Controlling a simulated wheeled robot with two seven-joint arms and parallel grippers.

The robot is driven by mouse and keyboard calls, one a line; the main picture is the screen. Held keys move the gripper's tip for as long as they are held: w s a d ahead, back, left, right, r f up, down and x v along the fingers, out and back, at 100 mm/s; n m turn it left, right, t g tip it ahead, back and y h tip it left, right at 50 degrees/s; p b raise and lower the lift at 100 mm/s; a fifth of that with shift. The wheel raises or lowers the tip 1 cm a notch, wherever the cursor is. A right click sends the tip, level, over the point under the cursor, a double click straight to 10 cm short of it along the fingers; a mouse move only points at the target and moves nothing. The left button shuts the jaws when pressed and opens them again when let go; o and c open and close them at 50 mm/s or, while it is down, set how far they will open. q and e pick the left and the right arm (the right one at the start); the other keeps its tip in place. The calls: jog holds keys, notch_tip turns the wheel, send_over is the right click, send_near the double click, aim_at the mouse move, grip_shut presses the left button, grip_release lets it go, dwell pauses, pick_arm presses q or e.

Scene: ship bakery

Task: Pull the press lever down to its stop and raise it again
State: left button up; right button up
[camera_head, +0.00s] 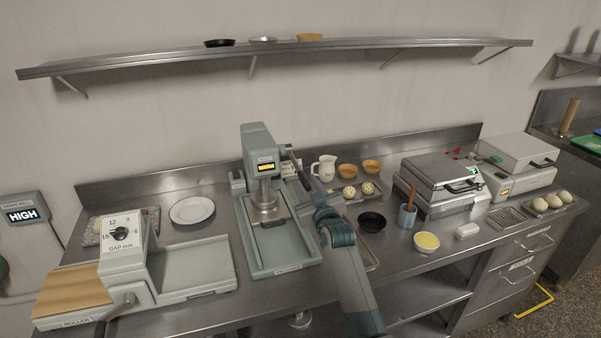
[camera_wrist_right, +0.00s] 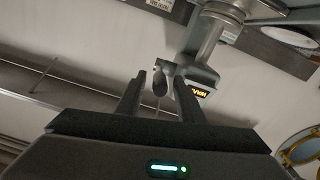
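The press (camera_head: 257,146) is a grey-green machine with a yellow display, standing on a tray-like base at the middle of the counter. Its round press plate (camera_head: 265,203) hangs over the base. The dark press lever (camera_head: 297,168) slopes from the right side of the press head down toward my right arm. In the right wrist view the rounded lever end (camera_wrist_right: 160,82) shows between the two fingers of my right gripper (camera_wrist_right: 158,92), with gaps on both sides. The right gripper is open; its fingertips are hard to make out in the head view. My left gripper is not in view.
Left of the press are a roller machine (camera_head: 121,258) and a white plate (camera_head: 192,210). A shelf (camera_head: 280,52) runs along the wall above.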

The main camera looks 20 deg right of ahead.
aim_at(301, 174)
jog(key=shift+w+p, duration=0.6)
jog(key=shift+w, duration=2.5)
grip_shut()
